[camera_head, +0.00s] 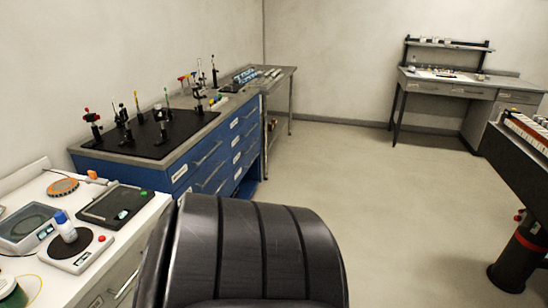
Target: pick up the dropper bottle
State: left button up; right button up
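A small white bottle with a blue cap (67,231) is at the lower left and looks like the dropper bottle. It stands on the dark round plate of a white bench instrument (84,260), leaning slightly in the picture. A dropper tip cannot be made out at this size. Neither of my grippers shows in the head view, and nothing is seen touching the bottle.
The white bench (136,232) also holds a dark flat device (101,208), a grey balance (22,232) and an orange disc (62,187). A blue-drawer optical table (190,172) stands behind; open floor (370,180) lies right.

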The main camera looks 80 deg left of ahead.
aim_at(67, 231)
jog(key=u, duration=1.75)
